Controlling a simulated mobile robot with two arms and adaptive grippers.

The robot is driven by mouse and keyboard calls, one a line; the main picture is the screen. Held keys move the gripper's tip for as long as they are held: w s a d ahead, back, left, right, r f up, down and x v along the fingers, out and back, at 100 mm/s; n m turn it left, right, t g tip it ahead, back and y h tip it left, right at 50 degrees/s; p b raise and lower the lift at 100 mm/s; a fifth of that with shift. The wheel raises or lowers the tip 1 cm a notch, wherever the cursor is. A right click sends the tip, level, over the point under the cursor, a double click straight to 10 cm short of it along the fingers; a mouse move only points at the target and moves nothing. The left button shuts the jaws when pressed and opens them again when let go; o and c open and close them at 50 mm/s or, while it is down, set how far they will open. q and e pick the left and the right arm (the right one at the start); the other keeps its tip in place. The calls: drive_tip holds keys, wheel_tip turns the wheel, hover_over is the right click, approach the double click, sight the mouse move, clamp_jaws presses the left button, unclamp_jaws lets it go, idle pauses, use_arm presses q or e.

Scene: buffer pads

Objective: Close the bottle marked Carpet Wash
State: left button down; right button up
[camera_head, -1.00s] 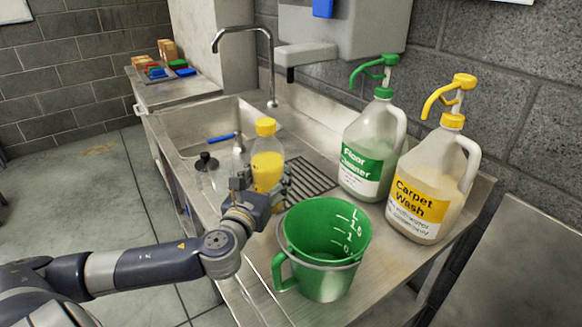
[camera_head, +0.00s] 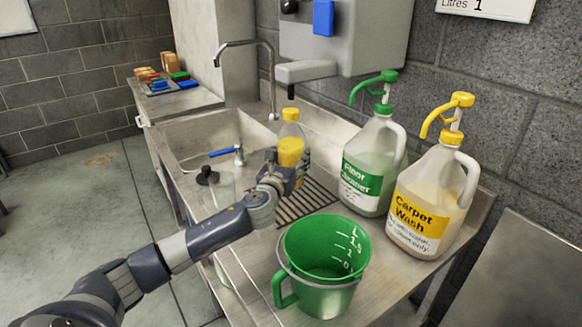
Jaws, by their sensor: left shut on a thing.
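The large jug labelled Carpet Wash (camera_head: 420,222) stands upright at the right of the steel counter, with a yellow label and a yellow pump (camera_head: 447,117) on its neck. My left gripper (camera_head: 285,172) is shut on a small clear bottle (camera_head: 291,150) of yellow liquid with an orange-yellow top. It holds this bottle upright near the sink's right edge, to the left of the jugs. No label on the small bottle can be read. The gripper hides its lower part. My right gripper is not in view.
A Floor Cleaner jug (camera_head: 368,172) with a green pump stands beside the Carpet Wash jug. A green measuring jug (camera_head: 318,290) stands at the counter's front. The sink (camera_head: 190,140) has a blue-handled item (camera_head: 222,152) and a black-topped clear container (camera_head: 207,177) near it. A grey wall dispenser (camera_head: 345,50) overhangs the back.

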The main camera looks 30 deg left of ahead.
use_arm(q)
drive_tip(key=shift+r, duration=0.15)
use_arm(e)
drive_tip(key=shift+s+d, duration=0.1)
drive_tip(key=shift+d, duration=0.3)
use_arm(q)
drive_tip(key=shift+f+b, duration=0.3)
drive_tip(key=shift+f, duration=1.4)
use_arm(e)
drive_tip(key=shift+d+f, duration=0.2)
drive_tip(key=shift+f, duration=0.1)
use_arm(q)
drive_tip(key=c, duration=0.9)
unclamp_jaws()
drive_tip(key=shift+f, duration=0.35)
drive_tip(key=o, duration=0.4)
drive_tip(key=shift+o, duration=0.2)
drive_tip(key=shift+r, duration=0.1)
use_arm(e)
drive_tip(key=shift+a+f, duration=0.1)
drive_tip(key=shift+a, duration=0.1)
